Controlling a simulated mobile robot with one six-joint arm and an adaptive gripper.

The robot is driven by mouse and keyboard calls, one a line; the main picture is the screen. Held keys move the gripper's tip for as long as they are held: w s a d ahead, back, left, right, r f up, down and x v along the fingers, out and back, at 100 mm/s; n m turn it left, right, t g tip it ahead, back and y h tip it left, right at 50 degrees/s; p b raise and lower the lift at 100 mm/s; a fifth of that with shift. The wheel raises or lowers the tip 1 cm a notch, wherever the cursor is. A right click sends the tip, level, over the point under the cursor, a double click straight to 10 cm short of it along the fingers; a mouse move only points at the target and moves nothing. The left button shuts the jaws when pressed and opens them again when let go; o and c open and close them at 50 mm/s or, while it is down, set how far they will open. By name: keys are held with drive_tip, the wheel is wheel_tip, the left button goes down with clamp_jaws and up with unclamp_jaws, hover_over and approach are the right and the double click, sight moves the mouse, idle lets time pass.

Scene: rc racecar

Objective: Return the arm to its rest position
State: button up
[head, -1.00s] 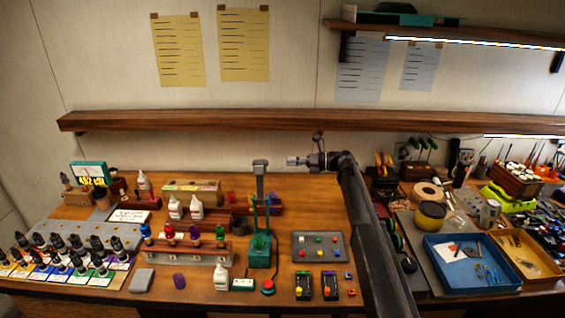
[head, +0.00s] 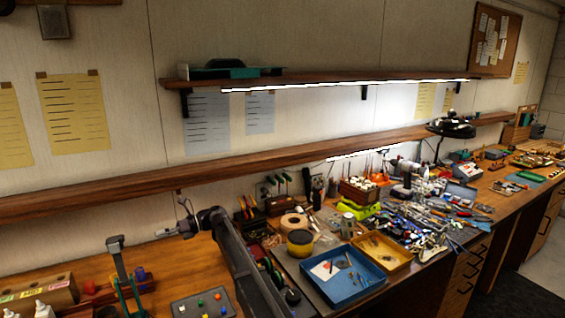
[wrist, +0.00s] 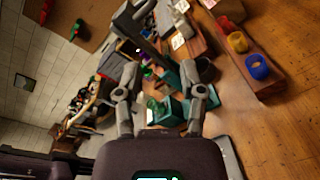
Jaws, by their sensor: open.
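My arm rises from the bottom of the head view, and my gripper (head: 174,231) is at its far end, above the left bench and close to the back wall. In the wrist view my gripper (wrist: 163,98) has its two fingers apart with nothing between them. Beyond the fingers is a green and dark stand (wrist: 163,108), apart from them as far as I can tell. The same stand (head: 117,262) shows left of my gripper in the head view.
A grey panel with coloured buttons (head: 203,303) lies left of my arm. A blue tray (head: 341,281) and a yellow tray (head: 383,255) lie to its right. A long wooden shelf (head: 270,161) runs along the wall above. Tools crowd the right bench.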

drive_tip(key=s+d+f+n+t+h, duration=0.2)
drive_tip(key=d+f+n, duration=0.1)
drive_tip(key=d, duration=0.7)
drive_tip(key=s+d+f+n+t+h, duration=0.2)
drive_tip(key=d+f, duration=0.3)
drive_tip(key=d, duration=0.5)
drive_tip(key=s+d+f+n+t+h, duration=0.2)
drive_tip(key=s+d+f+n, duration=0.1)
drive_tip(key=d, duration=0.7)
drive_tip(key=shift+s+f+n, duration=0.4)
drive_tip(key=shift+f+n, duration=0.15)
drive_tip(key=shift+n, duration=0.55)
drive_tip(key=s+d+f+n+h, duration=0.1)
drive_tip(key=s+d+n+h, duration=0.2)
drive_tip(key=d, duration=0.6)
drive_tip(key=s+d+f+n+t+h, duration=0.1)
drive_tip(key=s+d+f+n+h, duration=0.1)
drive_tip(key=s+d, duration=0.5)
drive_tip(key=s+d+f+n+t+h, duration=0.1)
drive_tip(key=s+d+n, duration=0.4)
drive_tip(key=d, duration=0.7)
drive_tip(key=f+h, duration=0.1)
drive_tip(key=h, duration=0.1)
drive_tip(key=shift+d+h, duration=0.3)
drive_tip(key=shift+h, duration=0.1)
drive_tip(key=shift+s, duration=0.1)
